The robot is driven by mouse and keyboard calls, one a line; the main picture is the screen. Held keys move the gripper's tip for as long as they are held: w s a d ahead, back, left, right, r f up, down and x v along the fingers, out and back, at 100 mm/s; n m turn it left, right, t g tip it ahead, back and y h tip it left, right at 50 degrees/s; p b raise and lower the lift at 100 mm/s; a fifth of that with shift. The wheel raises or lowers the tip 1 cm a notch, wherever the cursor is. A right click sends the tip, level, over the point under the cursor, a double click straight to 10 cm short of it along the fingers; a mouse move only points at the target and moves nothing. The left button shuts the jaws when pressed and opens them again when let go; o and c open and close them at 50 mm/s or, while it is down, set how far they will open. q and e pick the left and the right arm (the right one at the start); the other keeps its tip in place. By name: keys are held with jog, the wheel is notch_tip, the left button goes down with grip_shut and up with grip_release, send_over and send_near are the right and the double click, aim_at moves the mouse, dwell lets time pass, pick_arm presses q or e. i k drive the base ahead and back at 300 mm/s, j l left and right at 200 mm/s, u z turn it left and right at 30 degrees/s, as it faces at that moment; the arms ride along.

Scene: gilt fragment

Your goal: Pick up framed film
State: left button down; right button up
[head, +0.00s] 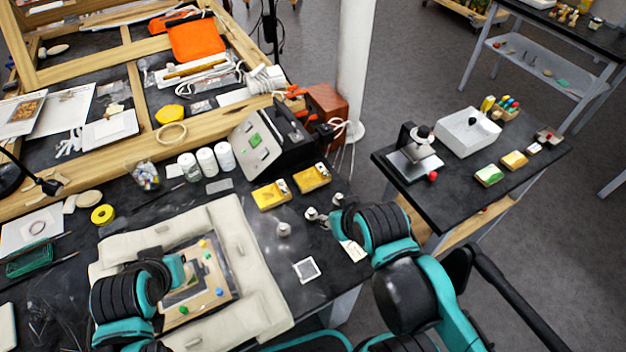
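A small square with a white frame and grey middle, which looks like the framed film (306,270), lies flat on the black table near its front edge. My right gripper (345,228) is above the table's right edge, up and to the right of the square and apart from it. A cream piece (353,254) shows just below this gripper; I cannot tell whether it is held. My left gripper (174,272) is over the left part of a pinned panel (208,278) on a pale cushion (255,310). The fingers of both grippers are too hidden to judge.
Small metal pieces (284,229) stand behind the square. Two yellow boxes (271,195), white jars (206,161) and a black device (285,142) stand farther back. A second black table (460,200) is at the right, across a gap. The tabletop around the square is mostly clear.

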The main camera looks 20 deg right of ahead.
aim_at(306, 270)
jog(key=k+j+z, duration=0.1)
jog(key=j+z, duration=0.15)
jog(key=z, duration=0.15)
jog(key=k+j+z, duration=0.15)
jog(key=z, duration=0.3)
